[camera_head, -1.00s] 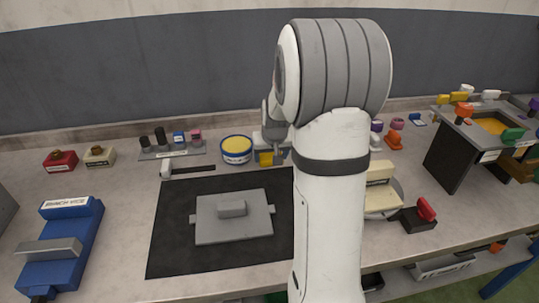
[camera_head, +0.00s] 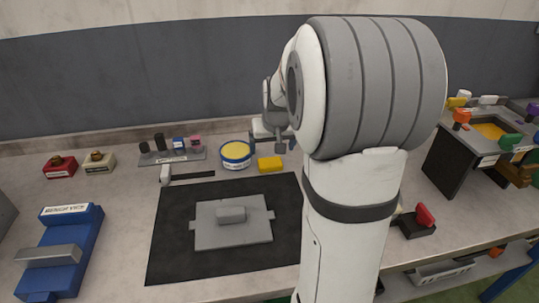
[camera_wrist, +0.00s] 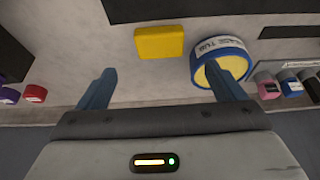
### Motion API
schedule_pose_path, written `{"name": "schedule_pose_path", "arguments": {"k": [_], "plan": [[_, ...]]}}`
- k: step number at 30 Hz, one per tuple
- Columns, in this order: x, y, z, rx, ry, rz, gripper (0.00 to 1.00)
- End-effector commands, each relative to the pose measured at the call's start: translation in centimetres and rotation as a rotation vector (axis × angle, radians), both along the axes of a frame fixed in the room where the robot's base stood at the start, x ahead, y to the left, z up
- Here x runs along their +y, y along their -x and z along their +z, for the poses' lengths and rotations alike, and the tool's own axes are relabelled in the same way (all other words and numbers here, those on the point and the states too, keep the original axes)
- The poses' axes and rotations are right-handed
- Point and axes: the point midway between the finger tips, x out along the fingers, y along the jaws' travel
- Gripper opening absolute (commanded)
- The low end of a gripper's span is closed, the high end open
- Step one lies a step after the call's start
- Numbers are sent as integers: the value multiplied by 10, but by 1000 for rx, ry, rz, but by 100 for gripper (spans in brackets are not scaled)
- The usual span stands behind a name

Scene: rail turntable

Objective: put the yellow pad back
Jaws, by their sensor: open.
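The yellow pad (camera_head: 269,164) lies flat on the bench, just right of a round tub (camera_head: 235,155) with a yellow top and a blue and white side. In the wrist view the yellow pad (camera_wrist: 159,43) lies beyond my fingertips, roughly midway between them, and nothing is held. The tub (camera_wrist: 222,62) shows there right of the pad, with lettering on its side, partly behind my right finger. My gripper (camera_head: 272,149) is open and empty, above and behind the pad in the head view. In the wrist view my gripper (camera_wrist: 167,80) shows two blue-grey fingers spread apart.
A black mat (camera_head: 170,240) with a grey plate and block (camera_head: 232,222) lies in front of the pad. A rack (camera_head: 172,155) with small coloured pieces stands left of the tub. A blue bench vise (camera_head: 62,245) stands front left.

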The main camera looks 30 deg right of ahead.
Motion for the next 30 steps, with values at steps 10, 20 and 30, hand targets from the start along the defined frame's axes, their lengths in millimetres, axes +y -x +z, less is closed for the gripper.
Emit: {"name": "schedule_pose_path", "arguments": {"k": [10,20,30], "plan": [[11,20,37,4,-2,9,89],[115,140,27,107,-23,181,89],[156,223,2,181,-24,281,89]]}}
